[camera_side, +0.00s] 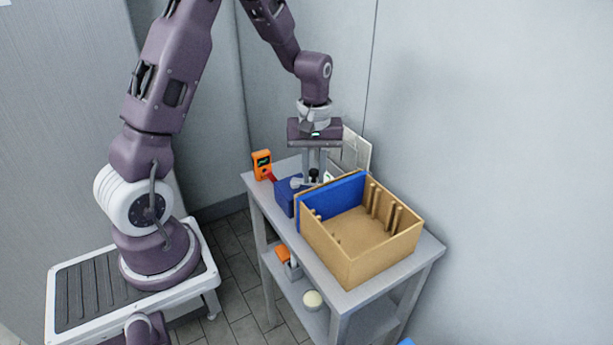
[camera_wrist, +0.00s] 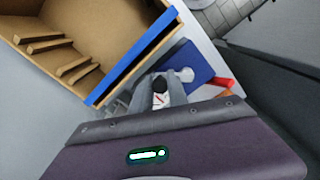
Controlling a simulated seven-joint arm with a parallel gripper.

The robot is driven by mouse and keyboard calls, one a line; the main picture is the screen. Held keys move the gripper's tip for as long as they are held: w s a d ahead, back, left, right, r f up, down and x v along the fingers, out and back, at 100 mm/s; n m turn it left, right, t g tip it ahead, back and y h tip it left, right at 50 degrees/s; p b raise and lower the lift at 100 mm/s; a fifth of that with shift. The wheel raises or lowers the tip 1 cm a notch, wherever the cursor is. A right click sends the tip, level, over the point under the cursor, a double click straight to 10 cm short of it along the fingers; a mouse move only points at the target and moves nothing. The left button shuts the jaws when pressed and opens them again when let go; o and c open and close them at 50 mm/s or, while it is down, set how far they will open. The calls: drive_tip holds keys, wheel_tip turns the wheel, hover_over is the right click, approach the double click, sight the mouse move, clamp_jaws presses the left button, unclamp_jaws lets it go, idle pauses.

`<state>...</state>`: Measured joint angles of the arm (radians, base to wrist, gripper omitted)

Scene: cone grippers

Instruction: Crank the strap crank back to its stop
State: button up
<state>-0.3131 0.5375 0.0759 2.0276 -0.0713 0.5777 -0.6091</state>
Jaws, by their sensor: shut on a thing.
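The strap crank shows as a pale crank arm (camera_side: 298,183) on a blue block (camera_side: 285,198), at the back of the grey table. In the wrist view its pale round hub (camera_wrist: 185,75) lies on the blue block (camera_wrist: 188,58). My gripper (camera_side: 314,178) points down over the crank and is shut on its dark knob (camera_wrist: 160,84). In the wrist view the grey fingers (camera_wrist: 160,92) stand on both sides of the knob. They hide part of the crank arm, and the stop cannot be made out.
An open cardboard box (camera_side: 345,262) with a blue panel (camera_side: 333,196) and inner ribs stands close beside the block. An orange meter (camera_side: 262,164) and a red piece (camera_side: 272,177) are at the back left. A pale panel (camera_side: 356,150) stands behind. The lower shelf holds a cream round object (camera_side: 312,300).

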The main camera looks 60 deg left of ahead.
idle(0.3)
drive_tip(key=shift+w+a, duration=0.3)
drive_tip(key=shift+a, duration=0.4)
drive_tip(key=shift+w+a, duration=0.3)
drive_tip(key=shift+a, duration=0.4)
drive_tip(key=shift+o, duration=0.9)
drive_tip(key=shift+s+a, duration=0.25)
drive_tip(key=shift+a, duration=0.7)
drive_tip(key=shift+s+a, duration=0.35)
drive_tip(key=shift+a, duration=0.2)
drive_tip(key=shift+c, duration=0.8)
drive_tip(key=shift+s+a, duration=0.75)
drive_tip(key=shift+s, duration=0.1)
drive_tip(key=shift+s+a, duration=0.15)
drive_tip(key=shift+s, duration=0.6)
drive_tip(key=o, duration=0.9)
drive_tip(key=shift+r, duration=4.05)
